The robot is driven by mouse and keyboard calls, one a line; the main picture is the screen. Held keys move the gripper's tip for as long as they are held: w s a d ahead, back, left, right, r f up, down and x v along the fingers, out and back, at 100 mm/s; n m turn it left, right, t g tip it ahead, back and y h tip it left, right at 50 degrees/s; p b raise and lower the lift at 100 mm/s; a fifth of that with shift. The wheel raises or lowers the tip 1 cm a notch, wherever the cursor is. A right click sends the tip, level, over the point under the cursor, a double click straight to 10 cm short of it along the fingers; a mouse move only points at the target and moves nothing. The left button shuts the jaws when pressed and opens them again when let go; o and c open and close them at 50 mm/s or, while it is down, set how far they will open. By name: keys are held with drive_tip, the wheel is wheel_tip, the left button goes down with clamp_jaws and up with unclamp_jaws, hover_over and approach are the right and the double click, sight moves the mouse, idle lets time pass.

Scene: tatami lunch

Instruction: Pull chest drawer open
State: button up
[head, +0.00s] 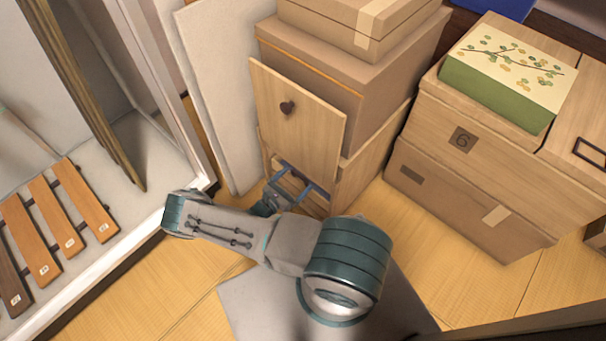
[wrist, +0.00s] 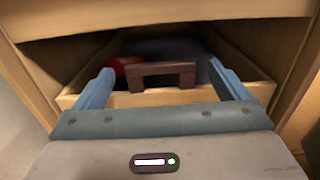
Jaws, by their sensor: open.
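A light wooden chest (head: 368,165) stands in the middle of the head view, with a tall front panel (head: 305,125) bearing a dark heart-shaped mark. In the wrist view, the chest's lower drawer (wrist: 68,101) stands partly open below a dark gap. Its dark brown bar handle (wrist: 165,68) shows at the drawer front. My gripper (head: 301,181) is at the chest's lower front, below the panel. In the wrist view, my gripper (wrist: 161,68) is open, with one blue finger on each side of the handle and clear space between. The drawer's lower front is hidden by my gripper.
A red rounded thing (wrist: 123,65) lies inside the drawer. Cardboard boxes (head: 350,65) stand behind the panel. More boxes (head: 465,205), one topped by a green floral box (head: 500,75), stand to the right. A pale board (head: 215,90) stands left. Tatami floor (head: 440,265) is clear at front right.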

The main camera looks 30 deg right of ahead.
drive_tip(key=x, duration=0.5)
drive_tip(key=shift+b, duration=0.4)
